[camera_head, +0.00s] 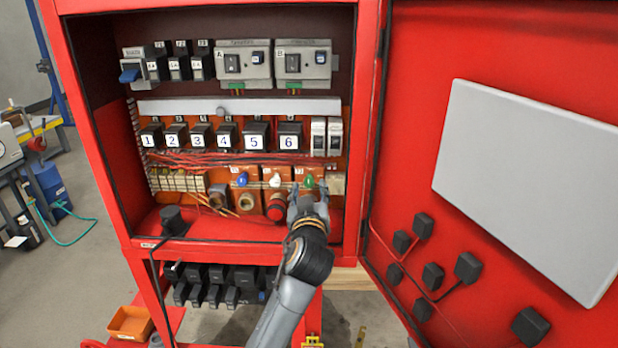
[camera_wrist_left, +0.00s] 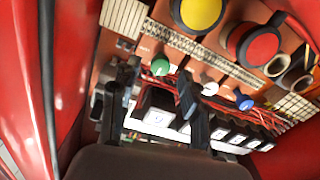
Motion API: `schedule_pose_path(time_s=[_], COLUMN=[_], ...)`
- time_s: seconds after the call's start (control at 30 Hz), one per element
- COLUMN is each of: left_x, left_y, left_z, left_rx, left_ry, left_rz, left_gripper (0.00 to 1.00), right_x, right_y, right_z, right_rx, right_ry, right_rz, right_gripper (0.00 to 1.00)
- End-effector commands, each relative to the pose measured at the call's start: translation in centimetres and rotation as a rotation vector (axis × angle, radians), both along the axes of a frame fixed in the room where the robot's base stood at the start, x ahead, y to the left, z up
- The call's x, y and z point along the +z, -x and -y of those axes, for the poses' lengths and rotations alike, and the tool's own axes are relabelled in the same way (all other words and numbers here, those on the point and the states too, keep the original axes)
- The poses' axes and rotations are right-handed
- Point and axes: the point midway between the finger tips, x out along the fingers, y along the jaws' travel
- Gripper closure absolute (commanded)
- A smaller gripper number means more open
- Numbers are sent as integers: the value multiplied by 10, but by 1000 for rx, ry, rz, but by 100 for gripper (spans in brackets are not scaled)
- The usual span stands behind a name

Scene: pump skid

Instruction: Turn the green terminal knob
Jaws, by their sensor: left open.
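The green terminal knob (camera_head: 309,182) is at the right end of a row of small knobs low in the open red cabinet. In the wrist view the green knob (camera_wrist_left: 160,67) shows between the two dark fingers of my left gripper (camera_wrist_left: 157,76). The fingers are apart and nothing is visibly clamped. In the head view my left gripper (camera_head: 308,198) is just below the green knob. I cannot tell whether a finger touches it. My right gripper is not in view.
A white knob (camera_head: 275,181) and a blue knob (camera_head: 242,179) sit left of the green one. A red button (camera_head: 277,209) is close beside my gripper. Red wires (camera_head: 220,160) run above. The open cabinet door (camera_head: 420,190) stands to the right.

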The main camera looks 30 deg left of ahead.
Motion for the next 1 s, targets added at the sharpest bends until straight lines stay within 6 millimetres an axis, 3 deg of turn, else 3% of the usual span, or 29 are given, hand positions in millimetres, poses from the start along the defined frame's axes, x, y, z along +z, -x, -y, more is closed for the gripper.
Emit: schedule_pose_path(time_s=[0.23, 0.6, 0.83, 1.0], left_x=[1, 0, 0, 0], left_y=[-23, -26, -26, -26], left_z=[-15, -18, -18, -18], left_rx=[1, 0, 0, 0], left_ry=[-1, 0, 0, -1], left_rz=[0, 0, 0, -1], left_gripper=[54, 54, 100, 100], right_x=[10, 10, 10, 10], right_y=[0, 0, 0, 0], right_z=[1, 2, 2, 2], right_rx=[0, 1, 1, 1], right_ry=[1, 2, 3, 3], right_rz=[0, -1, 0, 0], right_gripper=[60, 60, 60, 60])
